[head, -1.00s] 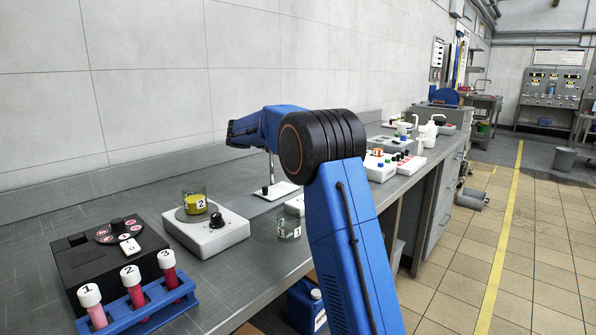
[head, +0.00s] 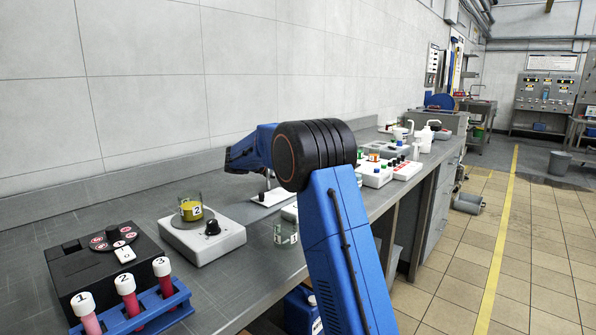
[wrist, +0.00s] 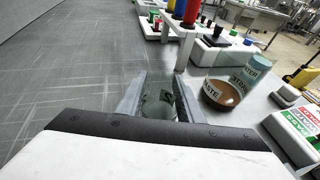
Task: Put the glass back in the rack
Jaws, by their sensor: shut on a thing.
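My gripper (wrist: 158,100) is shut on a clear glass (wrist: 158,105) in the wrist view; a dark mark shows on its side. The glass's lower end is hard to make out. In the head view my gripper is hidden behind my arm. A blue rack (head: 150,318) at the front left of the bench holds three capped red tubes numbered 1, 2 and 3. A clear glass with a label (head: 286,233) shows beside my arm, partly hidden by it. I cannot tell whether it is the held one.
A black control box (head: 105,262) stands behind the rack. A white mixer (head: 203,238) bears a numbered beaker of yellow liquid (head: 190,207). In the wrist view, a beaker marked WASTE (wrist: 222,93) stands right of my fingers. Bare bench (wrist: 70,80) lies to the left.

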